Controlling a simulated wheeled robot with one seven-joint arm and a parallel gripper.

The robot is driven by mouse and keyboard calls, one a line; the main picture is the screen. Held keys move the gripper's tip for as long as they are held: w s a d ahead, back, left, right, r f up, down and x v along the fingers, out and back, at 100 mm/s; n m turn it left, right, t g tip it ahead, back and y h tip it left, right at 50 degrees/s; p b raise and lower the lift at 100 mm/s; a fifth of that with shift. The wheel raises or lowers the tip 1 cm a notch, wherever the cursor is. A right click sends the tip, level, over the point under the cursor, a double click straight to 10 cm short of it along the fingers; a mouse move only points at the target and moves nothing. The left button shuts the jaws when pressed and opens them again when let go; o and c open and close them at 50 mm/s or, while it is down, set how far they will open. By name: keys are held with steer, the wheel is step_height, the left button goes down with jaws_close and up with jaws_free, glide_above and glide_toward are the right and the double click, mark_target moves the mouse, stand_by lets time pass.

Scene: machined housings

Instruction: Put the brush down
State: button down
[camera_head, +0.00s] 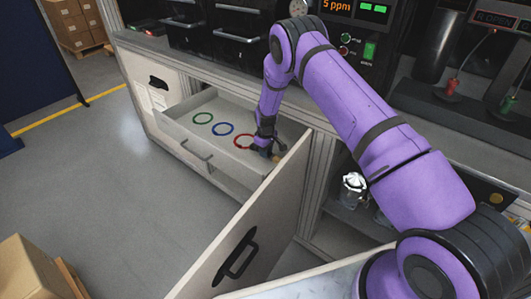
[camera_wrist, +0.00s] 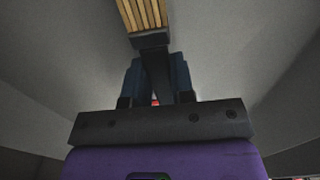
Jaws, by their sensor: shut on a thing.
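My gripper (camera_head: 265,143) is inside the open drawer, near its right end. It is shut on the brush, which shows in the wrist view with tan bristles (camera_wrist: 145,15) pointing away and a dark ferrule below them. The dark part of the brush runs between the two blue-grey fingers (camera_wrist: 157,75). In the head view the brush is small and mostly hidden by the gripper. I cannot tell whether it touches the drawer floor. The drawer (camera_head: 182,122) is pale and holds a green ring (camera_head: 203,113), a blue ring (camera_head: 223,122) and a red ring (camera_head: 236,143) beside my gripper.
An open cabinet door (camera_head: 240,225) with a black handle stands just in front of the drawer's right end. Shelves with a shiny jar (camera_head: 353,188) lie right of it. Dark machines stand on the counter behind. The floor (camera_head: 110,190) at left is mostly clear, with a cardboard box (camera_head: 30,270).

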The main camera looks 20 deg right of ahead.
steer(key=shift+f, duration=0.4)
steer(key=shift+f, duration=0.1)
steer(key=c, duration=1)
jaws_free()
